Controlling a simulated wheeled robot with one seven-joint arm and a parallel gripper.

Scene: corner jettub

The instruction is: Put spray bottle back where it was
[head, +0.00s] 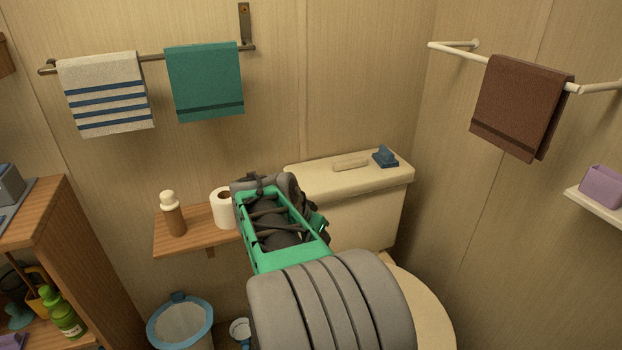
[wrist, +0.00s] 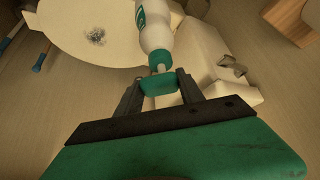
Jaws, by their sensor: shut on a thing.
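The spray bottle (wrist: 155,32) is white with a green and white label and a green spray head (wrist: 160,83). In the wrist view my gripper (wrist: 160,88) has its two dark fingers on either side of the green spray head and is shut on it. The bottle's body points away from the gripper, and its far end is cut off by the top of the picture. In the head view my arm hides the bottle and the fingers.
A toilet tank (head: 345,183) carries a blue item (head: 385,156) and a pale bar (head: 350,164). A wooden shelf (head: 195,238) holds a brown bottle (head: 173,215) and toilet roll (head: 223,208). A bin (head: 181,325) stands below. Towels hang from wall rails.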

